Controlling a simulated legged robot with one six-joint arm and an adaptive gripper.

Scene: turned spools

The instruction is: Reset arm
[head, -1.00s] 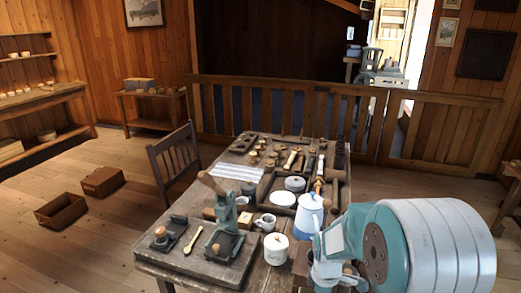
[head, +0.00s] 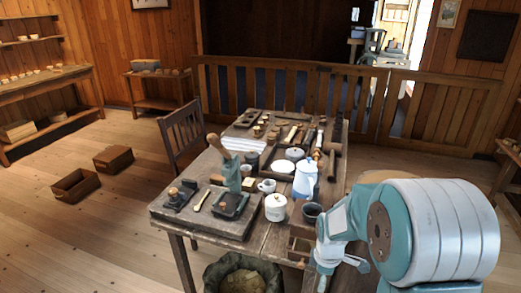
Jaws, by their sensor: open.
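My arm fills the lower right of the head view, with a teal and silver housing. My gripper (head: 340,268) is at its near end, low beside the table's right front corner, small and partly hidden by my own links. It is open, and I see nothing held in it. The wooden table (head: 270,238) stands just left of it. A white and blue pot (head: 305,180), a lidded white jar (head: 275,207) and a dark cup (head: 313,212) stand on the table near my arm. The arm does not visibly touch them.
A sack (head: 241,280) is below the front edge. A chair (head: 184,139) is on the left side. Two wooden boxes lie on the floor (head: 110,218), which is otherwise open at left. A railing (head: 280,91) crosses behind.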

